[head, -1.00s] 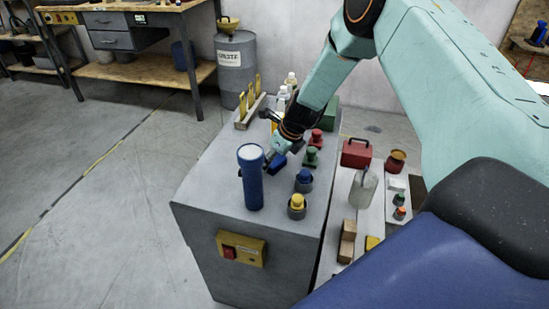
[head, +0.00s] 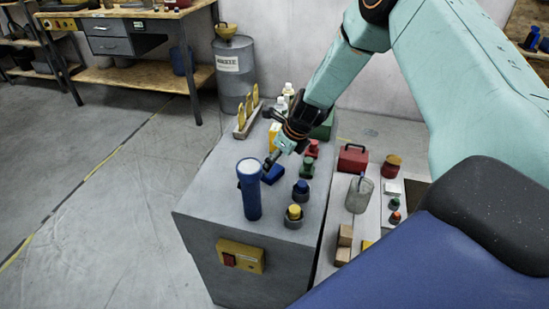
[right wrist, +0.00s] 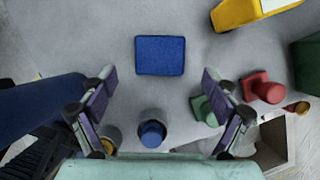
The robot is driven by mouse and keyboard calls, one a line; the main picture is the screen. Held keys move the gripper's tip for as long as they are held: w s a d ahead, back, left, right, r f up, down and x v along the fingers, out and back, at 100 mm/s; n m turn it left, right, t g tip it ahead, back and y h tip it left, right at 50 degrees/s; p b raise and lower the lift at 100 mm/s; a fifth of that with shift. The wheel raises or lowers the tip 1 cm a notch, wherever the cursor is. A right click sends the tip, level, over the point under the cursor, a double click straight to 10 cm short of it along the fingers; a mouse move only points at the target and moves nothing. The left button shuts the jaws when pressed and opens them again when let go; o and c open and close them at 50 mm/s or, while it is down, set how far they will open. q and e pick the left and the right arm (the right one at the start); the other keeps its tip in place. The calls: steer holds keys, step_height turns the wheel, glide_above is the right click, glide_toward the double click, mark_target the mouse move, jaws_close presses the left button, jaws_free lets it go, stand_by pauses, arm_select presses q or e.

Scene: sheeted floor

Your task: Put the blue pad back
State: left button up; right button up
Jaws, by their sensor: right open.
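The blue pad (head: 273,174) lies on the grey cabinet top (head: 218,172), beside the tall blue cylinder. In the right wrist view the pad (right wrist: 160,56) is a flat, nearly square block with grey surface all around it. My right gripper (head: 270,160) is just above and behind the pad in the head view. The left gripper is not in view.
The tall blue cylinder (head: 249,191) stands close left of the pad. Blue (head: 301,191), yellow (head: 294,215), green (head: 307,167) and red (head: 313,148) knobbed pieces stand to the right. A yellow-pegged rack (head: 246,118) and bottles are behind. The cabinet's left top is clear.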

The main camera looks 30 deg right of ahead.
steer(key=p+v, duration=0.6)
steer(key=shift+r, duration=0.35)
steer(key=shift+s+f, duration=0.1)
steer(key=b, duration=0.6)
glide_above(273, 170)
steer(key=s, duration=0.2)
steer(key=f, duration=0.5)
steer(key=shift+s+d+f, duration=0.1)
steer(key=shift+d+f, duration=0.15)
steer(key=shift+d, duration=0.1)
steer(key=shift+b+x, duration=2.2)
steer(key=shift+x, duration=0.65)
steer(key=shift+r, duration=0.2)
